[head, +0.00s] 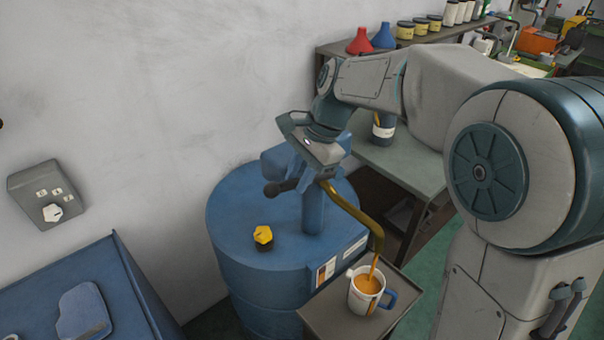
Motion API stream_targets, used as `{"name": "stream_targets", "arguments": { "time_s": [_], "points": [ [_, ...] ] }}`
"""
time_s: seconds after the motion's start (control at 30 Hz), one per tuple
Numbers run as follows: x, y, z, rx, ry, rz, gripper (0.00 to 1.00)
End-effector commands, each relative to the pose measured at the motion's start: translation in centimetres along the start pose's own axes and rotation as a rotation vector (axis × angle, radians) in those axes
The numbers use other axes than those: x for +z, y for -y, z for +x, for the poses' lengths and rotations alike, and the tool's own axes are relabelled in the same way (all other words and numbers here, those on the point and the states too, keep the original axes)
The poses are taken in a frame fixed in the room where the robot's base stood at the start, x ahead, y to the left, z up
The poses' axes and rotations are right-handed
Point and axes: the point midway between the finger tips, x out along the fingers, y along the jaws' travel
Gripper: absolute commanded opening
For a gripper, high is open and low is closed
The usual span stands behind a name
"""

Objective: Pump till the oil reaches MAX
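A blue drum (230,215) stands against the wall with a blue pump (314,210) on its top. A dark pump handle (280,187) sticks out to the left. My gripper (308,170) is at the pump head, by the handle; whether its fingers are closed on it is hidden. A brass spout (362,215) curves down to the right over a white mug with a blue handle (357,299). Amber oil (368,285) runs from the spout into the mug and fills much of it. I cannot make out a MAX mark.
The mug stands on a small grey stand (322,312) beside the drum. A yellow cap (263,235) sits on the drum top. A grey control box (47,195) is on the wall. A shelf table (395,160) with bottles and funnels is behind my arm.

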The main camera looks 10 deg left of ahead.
Motion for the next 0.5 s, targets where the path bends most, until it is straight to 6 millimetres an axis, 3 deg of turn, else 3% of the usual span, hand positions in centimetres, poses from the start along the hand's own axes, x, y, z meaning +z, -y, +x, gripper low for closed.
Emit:
{"name": "stream_targets", "arguments": {
  "time_s": [0.37, 0.5],
  "points": [
    [-0.2, -0.1, -0.2, -0.002, -0.002, 0.003, 0.41],
    [-0.2, 0.0, -1.6, -0.005, -0.003, 0.003, 0.41]
  ]
}}
